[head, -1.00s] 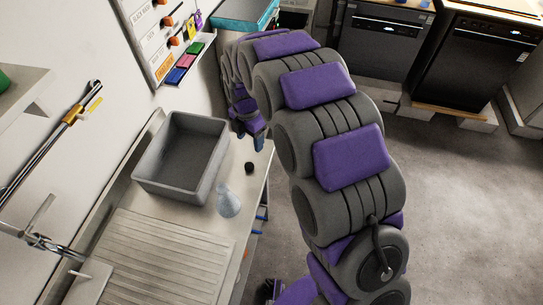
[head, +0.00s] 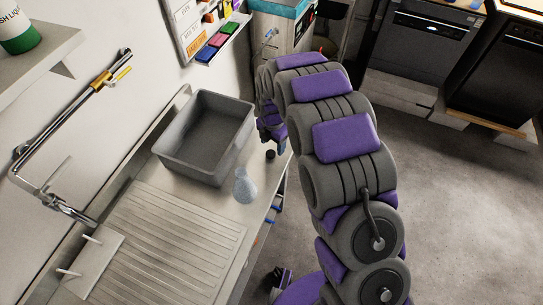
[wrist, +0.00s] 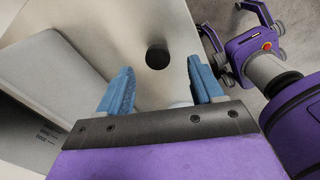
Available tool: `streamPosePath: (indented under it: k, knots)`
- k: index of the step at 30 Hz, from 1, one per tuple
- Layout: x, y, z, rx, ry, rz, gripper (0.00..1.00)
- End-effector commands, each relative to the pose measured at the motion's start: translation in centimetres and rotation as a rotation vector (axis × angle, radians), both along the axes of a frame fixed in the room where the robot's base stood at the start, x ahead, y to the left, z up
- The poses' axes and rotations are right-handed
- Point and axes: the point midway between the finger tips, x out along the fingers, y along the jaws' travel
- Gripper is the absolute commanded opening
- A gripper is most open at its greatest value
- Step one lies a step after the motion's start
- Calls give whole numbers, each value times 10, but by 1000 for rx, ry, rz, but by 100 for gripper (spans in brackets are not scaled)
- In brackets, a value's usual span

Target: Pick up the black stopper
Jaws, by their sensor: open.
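The black stopper (head: 270,155) is a small dark round piece on the pale counter near its right edge. It also shows in the wrist view (wrist: 157,56), just beyond the gap between my fingertips. My gripper (wrist: 162,76) is open and empty, with its blue fingers spread to either side of the stopper's line. In the head view my gripper (head: 276,143) is low beside the stopper, partly covered by my arm. I cannot tell its exact height over the counter.
A clear flask (head: 244,188) stands on the counter close to the stopper. A grey tub (head: 203,140) lies behind to the left. A ribbed draining board (head: 175,245) fills the front left. The counter's right edge is close to the stopper.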

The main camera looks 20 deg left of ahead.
Motion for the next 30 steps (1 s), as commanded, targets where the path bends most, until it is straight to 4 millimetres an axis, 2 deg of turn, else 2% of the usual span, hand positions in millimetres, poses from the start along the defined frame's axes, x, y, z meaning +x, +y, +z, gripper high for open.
streamPosePath:
  k: [7,15,23,30]
  knots:
    - [0,0,-17,0,1,0,66]
    - [0,-1,-55,1,5,-1,66]
    - [0,2,-58,1,2,-1,66]
    - [1,2,-58,1,2,-1,44]
